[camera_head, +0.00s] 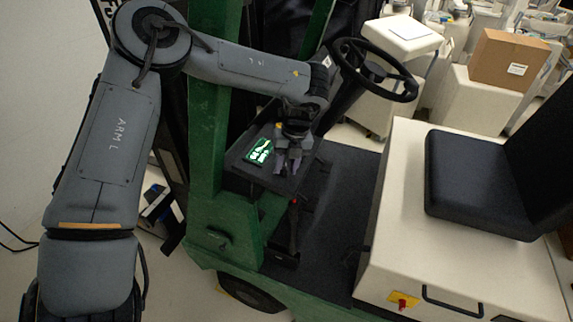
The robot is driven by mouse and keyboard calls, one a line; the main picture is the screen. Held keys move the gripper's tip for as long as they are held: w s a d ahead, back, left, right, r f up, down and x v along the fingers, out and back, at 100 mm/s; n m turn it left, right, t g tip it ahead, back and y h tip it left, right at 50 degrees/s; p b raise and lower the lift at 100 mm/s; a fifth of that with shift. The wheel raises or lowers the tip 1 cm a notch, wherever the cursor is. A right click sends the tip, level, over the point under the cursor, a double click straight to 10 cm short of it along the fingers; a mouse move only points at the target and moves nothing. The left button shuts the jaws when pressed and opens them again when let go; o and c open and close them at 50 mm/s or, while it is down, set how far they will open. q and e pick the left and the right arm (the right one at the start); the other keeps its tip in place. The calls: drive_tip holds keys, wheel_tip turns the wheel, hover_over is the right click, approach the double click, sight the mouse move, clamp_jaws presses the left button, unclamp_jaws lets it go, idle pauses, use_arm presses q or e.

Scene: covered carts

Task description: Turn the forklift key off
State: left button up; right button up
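The forklift has a green frame (207,125) and a dark dash panel (243,163) with a lit green-and-white display (259,151). My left arm comes in from the left and reaches over the panel. My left gripper (288,164) points down at the right part of the panel, just right of the display. Its fingers are small and dark against the panel, so I cannot tell how far apart they are or whether they touch anything. I cannot make out the key; the gripper covers that part of the panel. My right gripper is not in view.
The black steering wheel (375,69) is right of my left wrist. A black seat (478,184) sits on a cream housing (462,250) with a red knob (402,303) on a yellow plate. A cardboard box (508,60) and pale covered carts stand behind. The dark floor is open between panel and seat.

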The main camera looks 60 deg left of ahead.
use_arm(q)
clamp_jaws()
drive_tip(key=shift+f, duration=0.15)
idle(0.4)
drive_tip(key=shift+n+b, duration=0.45)
drive_tip(key=shift+n, duration=0.05)
drive_tip(key=n+b, duration=0.2)
drive_tip(key=n, duration=0.2)
drive_tip(key=shift+f, duration=0.15)
drive_tip(key=n+b, duration=0.2)
drive_tip(key=n, duration=0.2)
drive_tip(key=shift+t+b, duration=0.4)
drive_tip(key=shift+s+n+b, duration=0.1)
drive_tip(key=shift+n+b, duration=0.55)
drive_tip(key=shift+n, duration=0.75)
drive_tip(key=shift+a, duration=0.1)
